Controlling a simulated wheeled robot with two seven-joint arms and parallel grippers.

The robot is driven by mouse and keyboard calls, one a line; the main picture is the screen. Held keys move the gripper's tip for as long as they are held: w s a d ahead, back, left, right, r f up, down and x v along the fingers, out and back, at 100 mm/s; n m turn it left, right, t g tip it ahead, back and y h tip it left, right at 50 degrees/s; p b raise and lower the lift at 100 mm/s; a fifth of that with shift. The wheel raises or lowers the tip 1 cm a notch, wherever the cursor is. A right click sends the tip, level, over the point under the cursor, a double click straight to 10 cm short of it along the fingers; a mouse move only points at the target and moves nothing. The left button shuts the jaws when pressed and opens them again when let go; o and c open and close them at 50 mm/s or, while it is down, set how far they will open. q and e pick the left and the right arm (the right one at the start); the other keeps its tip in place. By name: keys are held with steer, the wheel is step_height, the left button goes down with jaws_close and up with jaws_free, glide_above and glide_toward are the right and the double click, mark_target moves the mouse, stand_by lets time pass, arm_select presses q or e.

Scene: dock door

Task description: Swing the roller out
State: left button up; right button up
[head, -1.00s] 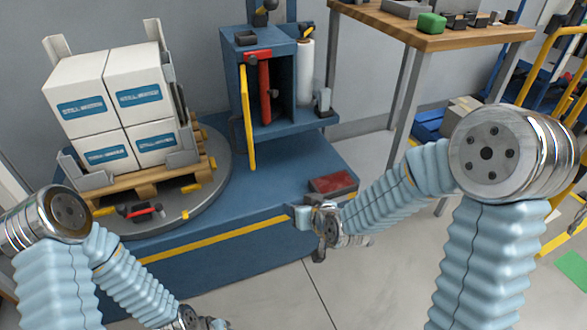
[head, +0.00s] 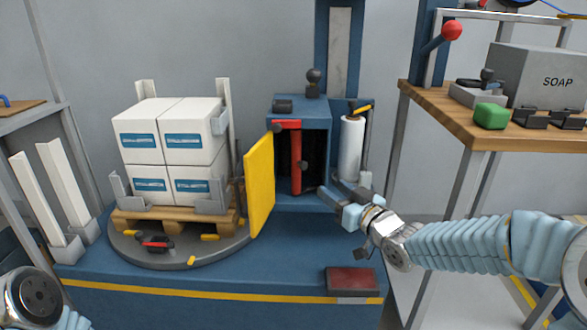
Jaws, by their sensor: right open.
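The red upright roller (head: 295,160) stands inside the open front of a blue cabinet (head: 316,150), below a red bracket (head: 286,124). A dark knob (head: 304,166) shows beside the roller. The yellow door (head: 259,186) stands open to the left of the opening. My right gripper (head: 337,197) is open and empty, with its fingers pointing left toward the cabinet. It appears in front of the cabinet's lower right side, apart from the roller in the picture. My left gripper is out of view; only part of my left arm shows at the lower left.
A white film roll (head: 350,148) stands right of the cabinet. White boxes (head: 190,150) sit on a wooden pallet (head: 180,217) on a round turntable (head: 120,245) at left. A dark red pad (head: 352,280) lies at the platform's front. A wooden workbench (head: 450,118) stands at right.

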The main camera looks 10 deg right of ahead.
mark_target(305, 167)
steer(key=x, duration=1.3)
steer(key=shift+w+a+r, duration=0.1)
steer(key=shift+w+r, duration=0.05)
steer(key=shift+w, duration=0.2)
jaws_close()
